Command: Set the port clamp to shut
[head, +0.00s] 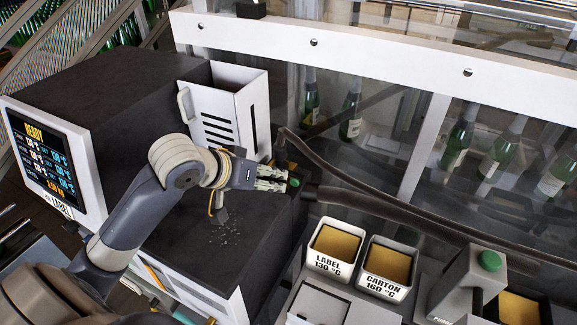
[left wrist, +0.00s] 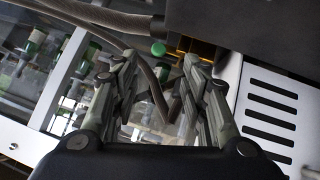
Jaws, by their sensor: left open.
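My left gripper (head: 272,178) is open, its fingertips at the side of the dark machine where the hoses meet it. A small green knob (head: 294,182) shows just beyond the fingertips; I take it as part of the port clamp. In the left wrist view the green knob (left wrist: 158,48) lies ahead between the open fingers (left wrist: 160,70), beside a brass-coloured fitting (left wrist: 195,50). No contact with the knob is visible. The clamp's body is mostly hidden, and its position cannot be told. My right gripper is not in view.
Dark hoses (head: 375,204) run from the machine to the right. A white slotted box (head: 228,110) stands behind my left wrist. Label (head: 325,262) and carton (head: 382,285) pots and a green-topped grey unit (head: 462,284) stand front right. Bottles (head: 458,138) are behind the glass.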

